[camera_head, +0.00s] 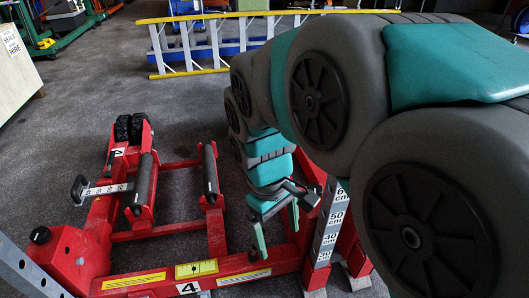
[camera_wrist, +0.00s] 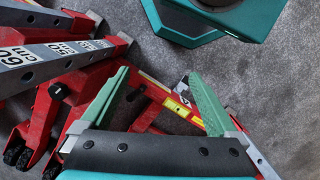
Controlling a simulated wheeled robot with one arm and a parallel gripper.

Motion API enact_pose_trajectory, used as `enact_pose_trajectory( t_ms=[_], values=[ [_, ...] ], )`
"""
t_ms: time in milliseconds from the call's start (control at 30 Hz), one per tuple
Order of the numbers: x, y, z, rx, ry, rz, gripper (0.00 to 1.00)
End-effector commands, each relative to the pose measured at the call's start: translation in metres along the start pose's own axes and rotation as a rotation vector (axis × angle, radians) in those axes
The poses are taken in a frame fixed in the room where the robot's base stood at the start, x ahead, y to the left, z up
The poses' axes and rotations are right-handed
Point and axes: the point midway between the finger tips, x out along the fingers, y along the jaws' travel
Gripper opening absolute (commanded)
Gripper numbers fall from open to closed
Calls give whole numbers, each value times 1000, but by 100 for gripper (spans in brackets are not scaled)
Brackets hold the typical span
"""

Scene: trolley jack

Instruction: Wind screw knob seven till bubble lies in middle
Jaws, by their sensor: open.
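A red trolley-jack frame (camera_head: 140,281) lies on the floor at lower left. A yellow level vial (camera_head: 196,269) sits on its front beam and also shows between my fingers in the wrist view (camera_wrist: 178,107); its bubble is too small to place. A black knob (camera_head: 40,235) tops the red block at left; another black knob (camera_wrist: 58,90) shows in the wrist view. No number seven is readable, so I cannot tell which knob is seven. My gripper (camera_head: 280,218) is open and empty, above the frame's right part; its green fingers spread in the wrist view (camera_wrist: 156,78).
Upright grey posts with centimetre scales (camera_head: 328,225) stand close right of my gripper. Black rollers (camera_head: 145,180) and a grey scaled lever (camera_head: 107,189) are on the frame. A yellow-railed ladder (camera_head: 200,45) lies behind. Grey floor is clear between.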

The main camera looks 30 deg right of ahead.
Motion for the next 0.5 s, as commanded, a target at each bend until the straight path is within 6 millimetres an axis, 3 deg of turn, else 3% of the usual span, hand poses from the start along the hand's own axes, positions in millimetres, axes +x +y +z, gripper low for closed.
enact_pose_trajectory(
  t_ms=[200,500],
  values=[
    [14,66,-60,-209,-28,61,95],
    [39,166,-123,-478,-103,129,95]
  ],
)
